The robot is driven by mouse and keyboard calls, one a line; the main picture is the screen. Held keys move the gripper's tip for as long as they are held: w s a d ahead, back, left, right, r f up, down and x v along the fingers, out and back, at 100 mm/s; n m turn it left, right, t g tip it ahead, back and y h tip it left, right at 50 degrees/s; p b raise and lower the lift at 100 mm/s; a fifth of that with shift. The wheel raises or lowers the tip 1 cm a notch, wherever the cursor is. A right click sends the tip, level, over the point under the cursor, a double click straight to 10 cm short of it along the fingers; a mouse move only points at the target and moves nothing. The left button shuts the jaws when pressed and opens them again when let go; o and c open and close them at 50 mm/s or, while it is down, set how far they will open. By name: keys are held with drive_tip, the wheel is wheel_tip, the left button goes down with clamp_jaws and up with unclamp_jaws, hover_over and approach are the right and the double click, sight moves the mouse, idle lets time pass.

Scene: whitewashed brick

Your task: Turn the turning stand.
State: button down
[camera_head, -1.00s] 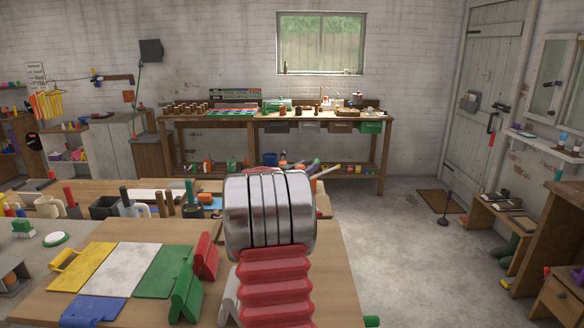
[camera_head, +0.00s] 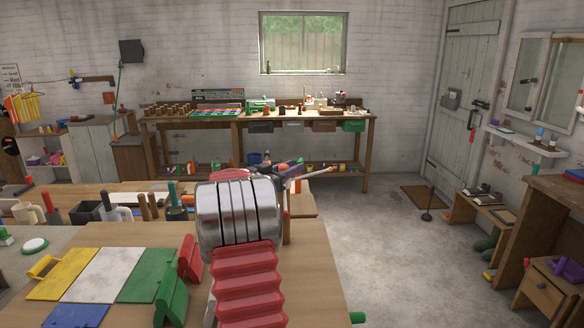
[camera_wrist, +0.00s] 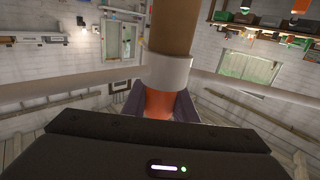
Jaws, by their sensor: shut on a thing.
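My gripper (camera_wrist: 157,106) shows in the wrist view as two dark purplish fingers, shut on an orange part of a rod-like thing (camera_wrist: 167,70). That thing has a white collar and a brown shaft that runs out of the top of the picture. In the head view my gripper (camera_head: 286,168) is partly hidden behind my arm, and a thin pale stick (camera_head: 318,172) points right from it. A red rounded thing (camera_head: 230,174) peeks out behind my arm's metal joint. I cannot make out the turning stand for sure; my arm covers part of the table.
The wooden table (camera_head: 316,270) carries a yellow panel (camera_head: 62,278), a white panel (camera_head: 105,272), and green and red stands. Mugs and tools stand behind them at the left. A workbench (camera_head: 260,116) lines the back wall.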

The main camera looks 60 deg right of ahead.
drive_tip(key=c, duration=1.4)
unclamp_jaws()
drive_tip(key=shift+w+r, duration=0.15)
drive_tip(key=shift+w, duration=0.1)
drive_tip(key=shift+c, duration=0.2)
drive_tip(key=shift+a, duration=0.1)
drive_tip(key=v, duration=1.3)
drive_tip(key=shift+a, duration=0.3)
drive_tip(key=shift+w, duration=0.1)
